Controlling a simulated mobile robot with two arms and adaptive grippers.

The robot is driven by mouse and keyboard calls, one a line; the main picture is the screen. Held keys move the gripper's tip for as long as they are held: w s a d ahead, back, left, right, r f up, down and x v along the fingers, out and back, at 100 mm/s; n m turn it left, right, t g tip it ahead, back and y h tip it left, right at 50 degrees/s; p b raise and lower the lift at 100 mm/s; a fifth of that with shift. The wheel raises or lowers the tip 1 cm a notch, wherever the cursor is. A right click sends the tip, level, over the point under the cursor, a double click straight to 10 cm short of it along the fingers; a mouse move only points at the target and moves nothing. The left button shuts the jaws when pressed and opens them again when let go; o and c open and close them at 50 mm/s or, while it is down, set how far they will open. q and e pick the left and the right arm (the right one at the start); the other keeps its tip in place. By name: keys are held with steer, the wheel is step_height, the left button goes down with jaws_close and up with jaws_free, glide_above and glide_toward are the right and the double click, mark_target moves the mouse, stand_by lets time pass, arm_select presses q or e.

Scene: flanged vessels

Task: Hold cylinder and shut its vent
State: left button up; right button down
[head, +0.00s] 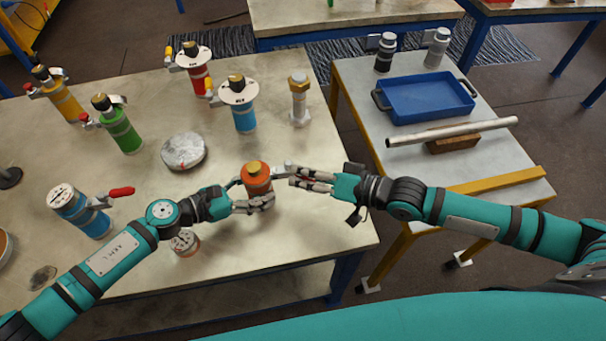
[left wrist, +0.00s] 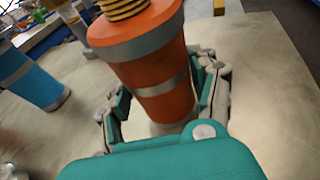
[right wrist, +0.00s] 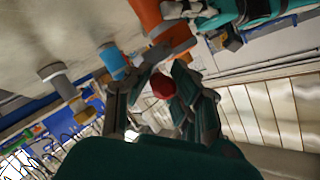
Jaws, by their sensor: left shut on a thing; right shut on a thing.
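The orange cylinder (head: 257,184) with a brass ribbed top stands upright near the table's right front edge. It fills the upper middle of the left wrist view (left wrist: 150,60). My left gripper (head: 252,199) is shut around its body, one finger on each side. My right gripper (head: 297,176) is on the cylinder's right side, at its vent. In the right wrist view, its fingers are closed about the red vent handle (right wrist: 163,86), with the orange cylinder (right wrist: 150,18) just beyond. The fingers hide most of the handle, and I cannot tell the vent's position.
A blue cylinder (head: 243,116), a large bolt (head: 299,100) and a grey disc (head: 184,152) stand behind. Red, green, yellow and another blue cylinder (head: 80,208) are farther left. A side table holds a blue tray (head: 425,99) and a metal pipe (head: 450,131).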

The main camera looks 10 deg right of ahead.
steer(key=shift+w+d+f, duration=0.1)
steer(key=shift+d+f, duration=0.15)
steer(key=shift+d, duration=0.15)
steer(key=c, duration=1.2)
jaws_free()
steer(key=v, duration=1.2)
steer(key=shift+r, duration=0.15)
